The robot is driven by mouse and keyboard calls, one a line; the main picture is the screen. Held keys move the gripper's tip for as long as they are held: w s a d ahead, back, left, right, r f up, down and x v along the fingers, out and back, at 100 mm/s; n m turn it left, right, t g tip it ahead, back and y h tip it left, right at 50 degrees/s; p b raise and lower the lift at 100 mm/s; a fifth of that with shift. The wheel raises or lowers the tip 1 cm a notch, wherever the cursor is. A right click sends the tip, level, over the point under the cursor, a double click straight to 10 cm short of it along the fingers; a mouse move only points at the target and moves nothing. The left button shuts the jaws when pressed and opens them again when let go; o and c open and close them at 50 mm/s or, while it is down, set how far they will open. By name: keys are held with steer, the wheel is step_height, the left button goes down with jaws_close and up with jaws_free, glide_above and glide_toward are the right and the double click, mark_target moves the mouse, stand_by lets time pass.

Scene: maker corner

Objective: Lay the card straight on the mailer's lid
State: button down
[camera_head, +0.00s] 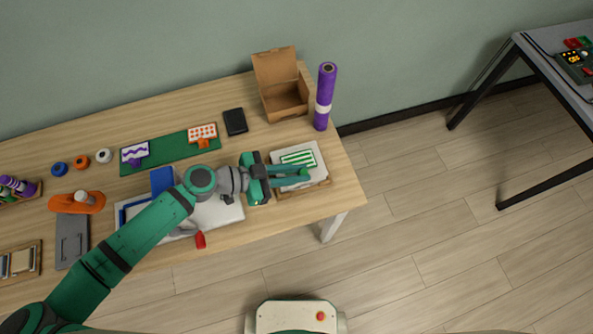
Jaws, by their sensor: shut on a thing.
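The card (297,157), white with green stripes, shows above the pale lid of the flat mailer (318,155) near the table's right end. My gripper (305,172) is over the mailer, shut on the near side of the card. The fingers and the gripper body hide part of the card and of the lid. From this view I cannot tell whether the card touches the lid. The card looks slightly turned in the picture, roughly in line with the lid.
An open cardboard box (285,104) and an upright purple roll (325,98) stand behind the mailer. A black pad (235,121) and a green mat (169,155) with two patterned cards lie to the left. The table's right edge is close by.

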steer(key=shift+f, duration=0.15)
steer(key=c, duration=1.6)
jaws_free()
steer(key=v, duration=1.1)
steer(key=shift+d, duration=0.1)
